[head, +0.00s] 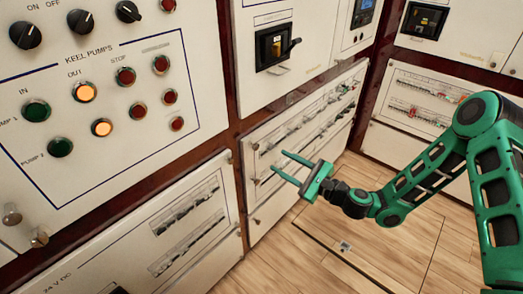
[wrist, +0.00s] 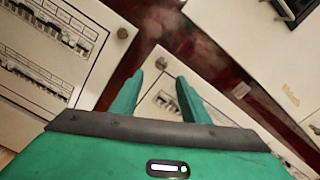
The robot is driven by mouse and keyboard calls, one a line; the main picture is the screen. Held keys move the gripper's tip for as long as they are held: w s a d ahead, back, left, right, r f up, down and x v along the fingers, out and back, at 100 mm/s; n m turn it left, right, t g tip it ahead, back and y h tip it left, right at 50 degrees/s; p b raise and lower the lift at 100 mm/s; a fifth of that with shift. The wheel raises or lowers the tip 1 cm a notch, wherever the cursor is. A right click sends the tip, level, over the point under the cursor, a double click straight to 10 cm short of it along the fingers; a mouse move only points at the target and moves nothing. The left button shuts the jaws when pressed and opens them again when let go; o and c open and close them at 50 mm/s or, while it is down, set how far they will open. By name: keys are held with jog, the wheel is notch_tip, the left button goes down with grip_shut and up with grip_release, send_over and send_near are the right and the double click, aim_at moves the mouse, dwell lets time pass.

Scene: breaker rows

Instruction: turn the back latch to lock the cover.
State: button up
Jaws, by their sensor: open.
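My gripper (head: 279,161) is open and empty, in front of the middle breaker panel (head: 318,147) in the head view. In the head view, small knobs (head: 255,147) lie along that middle panel's left edge. I cannot tell which one is the back latch.
A keel pump panel (head: 100,60) with lit buttons stands at the left. A lower breaker panel (head: 185,220) is below it. Another breaker panel (head: 415,100) is at the back right. A switch box (head: 273,47) juts out above. Wooden floor (head: 300,260) is open.

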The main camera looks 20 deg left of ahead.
aim_at(257, 148)
jog(key=shift+m+t, duration=0.3)
jog(key=x, duration=1.1)
jog(key=shift+f, duration=0.1)
jog(key=shift+c, duration=0.4)
jog(key=c, duration=1)
jog(key=shift+d, duration=0.15)
